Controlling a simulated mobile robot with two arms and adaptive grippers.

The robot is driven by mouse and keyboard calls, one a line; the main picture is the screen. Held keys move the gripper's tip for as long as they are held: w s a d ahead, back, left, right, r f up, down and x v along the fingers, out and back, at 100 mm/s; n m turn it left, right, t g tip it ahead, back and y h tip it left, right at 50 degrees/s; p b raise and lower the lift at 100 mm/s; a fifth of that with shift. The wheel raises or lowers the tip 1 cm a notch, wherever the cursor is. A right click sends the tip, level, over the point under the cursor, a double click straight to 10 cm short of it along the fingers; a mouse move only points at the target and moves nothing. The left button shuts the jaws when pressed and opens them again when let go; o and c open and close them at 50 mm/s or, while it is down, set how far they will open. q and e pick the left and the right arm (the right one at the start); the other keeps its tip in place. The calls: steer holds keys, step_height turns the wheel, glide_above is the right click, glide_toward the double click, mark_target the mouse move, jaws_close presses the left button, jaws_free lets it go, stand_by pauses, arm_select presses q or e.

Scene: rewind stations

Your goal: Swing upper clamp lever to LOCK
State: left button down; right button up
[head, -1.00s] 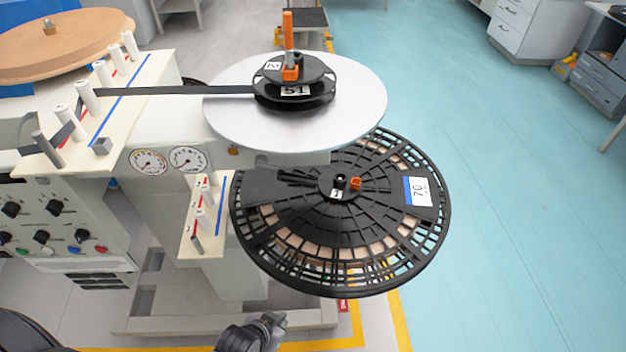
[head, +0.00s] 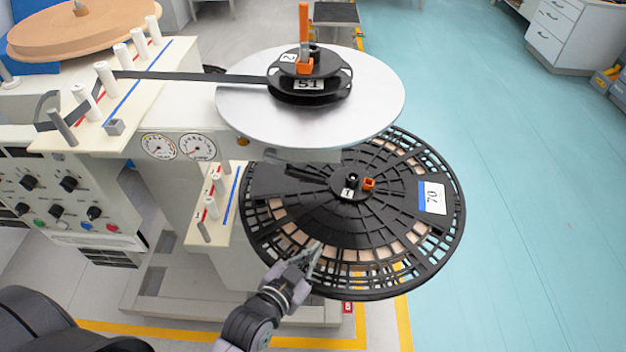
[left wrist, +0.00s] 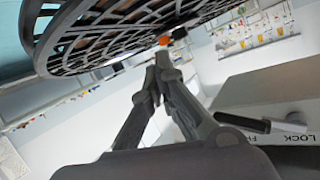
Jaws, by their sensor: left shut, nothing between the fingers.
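An orange lever (head: 303,22) stands upright on the black hub of the upper reel (head: 308,84), above the round silver plate (head: 245,110). On the lower reel's hub sits a short orange piece (head: 368,184). My left gripper (head: 314,255) is in front of the big black lower reel (head: 432,170), overlapping its near rim in the head view, well below the upper lever. Its fingers (left wrist: 163,62) are together and empty in the left wrist view. That view also shows a dark rod (left wrist: 243,122) beside the printed word LOCK (left wrist: 300,137). My right gripper is out of view.
The cream machine with gauges (head: 178,147) and knobs stands at the left, with white guide posts (head: 106,78) and a dark tape running to the upper reel. Drawer cabinets (head: 560,38) stand at the back right.

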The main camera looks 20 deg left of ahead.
mark_target(316, 179)
arm_select(q)
step_height(316, 179, up, 13)
steer(key=s+n+t+y, duration=0.1)
steer(key=t+y, duration=0.3)
steer(key=t, duration=0.6)
steer(key=shift+r+y, duration=0.2)
steer(key=shift+y, duration=0.2)
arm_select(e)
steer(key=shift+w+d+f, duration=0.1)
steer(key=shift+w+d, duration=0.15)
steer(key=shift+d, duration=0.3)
arm_select(q)
steer(key=shift+r, duration=0.1)
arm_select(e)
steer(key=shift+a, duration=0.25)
